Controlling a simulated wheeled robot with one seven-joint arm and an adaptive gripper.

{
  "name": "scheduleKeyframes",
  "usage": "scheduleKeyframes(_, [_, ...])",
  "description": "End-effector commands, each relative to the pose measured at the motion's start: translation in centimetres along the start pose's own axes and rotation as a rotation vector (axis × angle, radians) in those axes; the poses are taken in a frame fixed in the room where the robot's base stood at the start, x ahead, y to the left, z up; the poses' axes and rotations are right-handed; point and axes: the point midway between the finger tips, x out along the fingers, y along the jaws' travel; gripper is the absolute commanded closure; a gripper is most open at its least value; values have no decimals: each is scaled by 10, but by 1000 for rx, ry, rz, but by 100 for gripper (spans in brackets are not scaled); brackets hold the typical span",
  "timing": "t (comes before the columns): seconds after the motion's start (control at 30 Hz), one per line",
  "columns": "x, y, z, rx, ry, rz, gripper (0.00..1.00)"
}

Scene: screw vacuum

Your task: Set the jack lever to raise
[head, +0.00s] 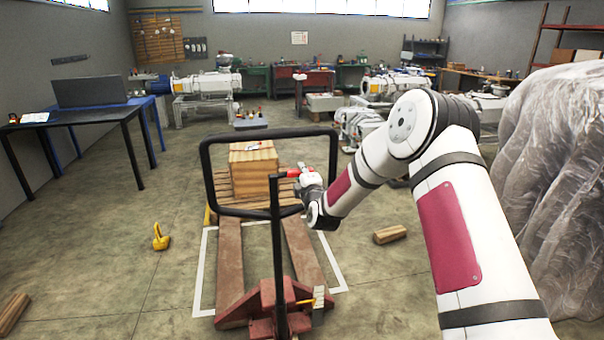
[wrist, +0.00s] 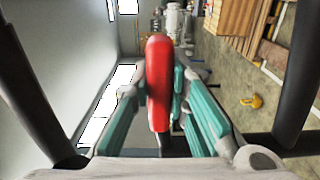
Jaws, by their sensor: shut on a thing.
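The red jack lever (head: 288,174) sits at the handle's post, inside the loop. My gripper (head: 303,176) is at the lever from the right. In the wrist view the red lever (wrist: 158,80) stands between the teal finger pads of my gripper (wrist: 157,110), which is shut on it. The black handle bars (wrist: 302,75) show on both sides in the wrist view. The lever's pivot is hidden.
A yellow object (head: 160,238) and a wooden block (head: 390,234) lie on the floor to either side. A plastic-covered pile (head: 555,190) stands at the right, a black table (head: 85,120) at the left.

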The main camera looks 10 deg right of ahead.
Motion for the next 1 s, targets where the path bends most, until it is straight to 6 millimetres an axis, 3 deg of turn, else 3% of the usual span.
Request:
scheduleKeyframes(0.6, [0, -30, -1, 312, 1, -2, 100])
scheduleKeyframes(0.97, [0, -31, 0, 333, 0, -2, 100])
scheduleKeyframes(1.0, [0, -31, 0, 333, 0, -2, 78])
